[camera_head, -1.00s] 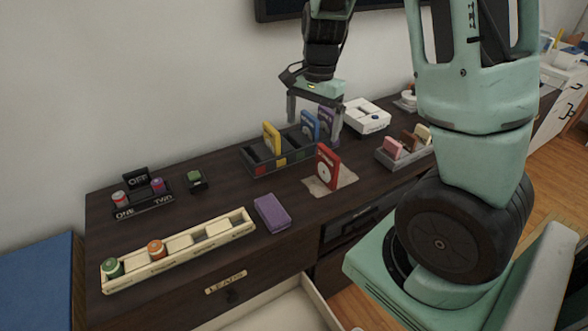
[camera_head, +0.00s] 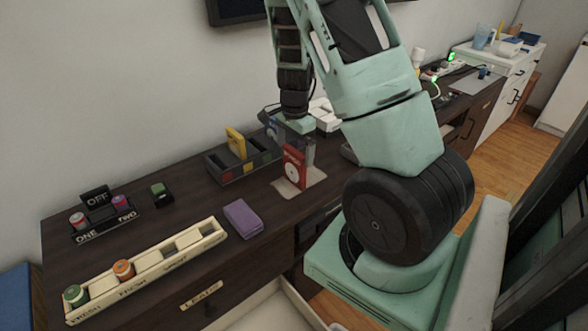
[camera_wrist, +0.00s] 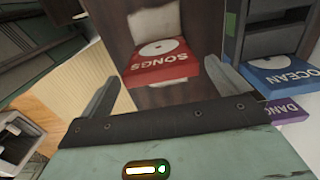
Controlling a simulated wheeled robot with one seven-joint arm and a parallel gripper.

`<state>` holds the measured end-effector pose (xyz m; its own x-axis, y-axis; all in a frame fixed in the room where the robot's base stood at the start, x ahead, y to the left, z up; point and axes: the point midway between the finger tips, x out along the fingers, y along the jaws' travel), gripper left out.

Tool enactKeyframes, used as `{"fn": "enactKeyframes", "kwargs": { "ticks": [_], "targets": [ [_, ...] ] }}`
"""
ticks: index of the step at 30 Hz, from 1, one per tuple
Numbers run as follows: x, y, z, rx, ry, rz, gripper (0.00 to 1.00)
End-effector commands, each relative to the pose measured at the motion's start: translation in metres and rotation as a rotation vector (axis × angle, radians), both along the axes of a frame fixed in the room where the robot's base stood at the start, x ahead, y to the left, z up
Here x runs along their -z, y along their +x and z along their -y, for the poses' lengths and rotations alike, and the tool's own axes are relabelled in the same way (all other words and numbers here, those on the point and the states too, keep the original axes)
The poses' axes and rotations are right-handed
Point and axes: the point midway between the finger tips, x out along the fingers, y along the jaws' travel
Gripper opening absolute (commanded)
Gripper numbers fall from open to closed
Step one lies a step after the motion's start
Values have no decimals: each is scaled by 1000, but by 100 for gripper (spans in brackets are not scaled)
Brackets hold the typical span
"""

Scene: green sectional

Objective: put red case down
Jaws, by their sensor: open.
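The red case (camera_head: 293,168) stands upright on a beige mat (camera_head: 314,176) on the dark desk. Its white disc and SONGS label show in the wrist view (camera_wrist: 160,62). My gripper (camera_head: 292,143) is open and low at the case's top in the head view. In the wrist view the fingers (camera_wrist: 168,82) are spread wide, with the case ahead between them. Whether a finger touches the case I cannot tell.
A dark divided rack (camera_head: 230,177) with a yellow case (camera_head: 236,143) stands close behind. A blue OCEAN case (camera_wrist: 290,76) and a purple case (camera_wrist: 284,111) lie near the right finger. A purple box (camera_head: 242,218) and a cream tray (camera_head: 145,275) are left.

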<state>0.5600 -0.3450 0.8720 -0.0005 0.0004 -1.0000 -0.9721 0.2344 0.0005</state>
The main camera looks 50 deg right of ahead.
Motion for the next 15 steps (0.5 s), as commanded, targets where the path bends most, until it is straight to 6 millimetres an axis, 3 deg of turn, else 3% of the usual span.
{"fn": "enactKeyframes", "kwargs": {
  "ticks": [15],
  "targets": [
    [54,0,-2,1,0,-2,100]
  ]
}}
